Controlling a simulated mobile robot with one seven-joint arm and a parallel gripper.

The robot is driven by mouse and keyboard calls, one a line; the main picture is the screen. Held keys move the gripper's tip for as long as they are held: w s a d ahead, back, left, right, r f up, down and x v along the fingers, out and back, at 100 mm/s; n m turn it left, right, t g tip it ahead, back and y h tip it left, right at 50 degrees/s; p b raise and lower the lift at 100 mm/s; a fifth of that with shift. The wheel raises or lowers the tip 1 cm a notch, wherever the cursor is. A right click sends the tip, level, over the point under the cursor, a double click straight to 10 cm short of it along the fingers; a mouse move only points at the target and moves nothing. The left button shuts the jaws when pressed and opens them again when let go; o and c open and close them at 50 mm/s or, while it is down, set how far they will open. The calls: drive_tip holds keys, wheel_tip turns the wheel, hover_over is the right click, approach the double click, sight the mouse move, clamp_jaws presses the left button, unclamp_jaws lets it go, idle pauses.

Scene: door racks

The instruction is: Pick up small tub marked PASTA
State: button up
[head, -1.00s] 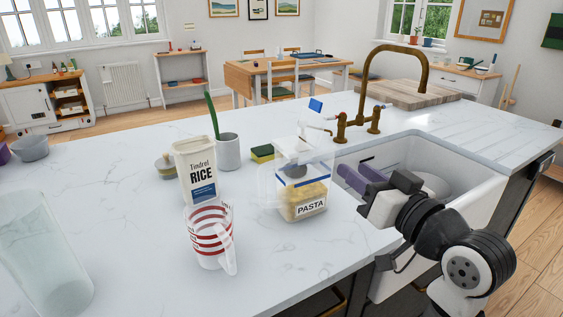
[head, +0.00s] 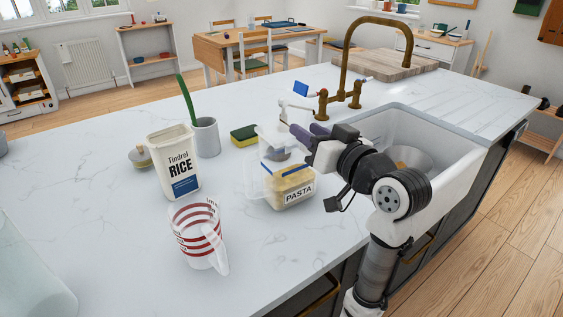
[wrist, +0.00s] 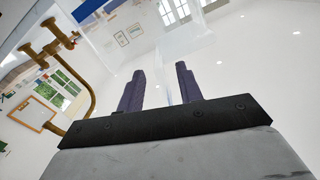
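The small clear tub marked PASTA (head: 292,192) stands upright on the white counter in the head view. It has a blue band, pale yellow contents and a clear raised part above it. My gripper (head: 306,131) is at the upper right of the tub, its purple fingers partly overlapping the tub's far side. In the wrist view my gripper (wrist: 160,68) has its two fingers apart. A clear sheet-like part shows between and beyond them; I cannot tell whether it touches a finger. Nothing is visibly gripped.
A RICE container (head: 173,165) and a red-striped measuring jug (head: 200,238) stand left of the tub. A grey cup (head: 207,138) and a sponge (head: 244,135) are behind. The brass tap (head: 340,70) and sink (head: 450,140) are right.

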sight(282, 114)
drive_tip(key=p+x, duration=0.1)
drive_tip(key=x, duration=0.4)
drive_tip(key=shift+w+a, duration=0.15)
drive_tip(key=shift+w, duration=0.1)
clamp_jaws()
idle(1.2)
